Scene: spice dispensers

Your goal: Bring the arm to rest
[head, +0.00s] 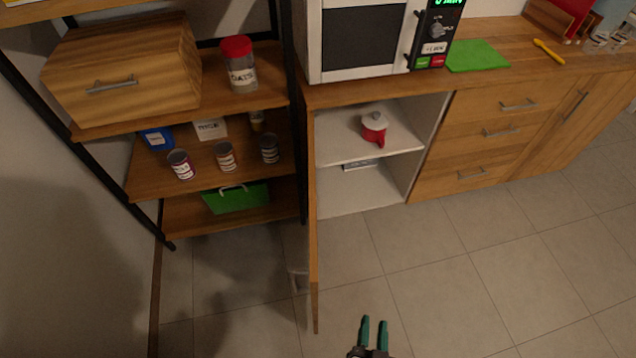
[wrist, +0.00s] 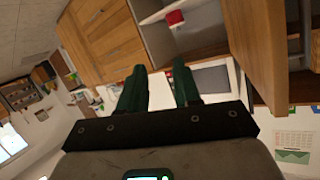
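My gripper (head: 374,330) shows at the bottom middle of the head view, over the tiled floor. Its two green fingers stand a little apart with nothing between them. They also show in the wrist view (wrist: 158,88), apart and empty. The gripper is in front of the open cabinet and touches nothing that I can see. Most of the arm is out of the head view.
A cabinet door (head: 313,260) stands open, left of my gripper. The cabinet holds a red pot (head: 374,128) on its shelf. A shelf rack (head: 215,155) with cans and a jar stands at the left. Drawers (head: 490,130) are at the right. The floor (head: 480,270) is clear.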

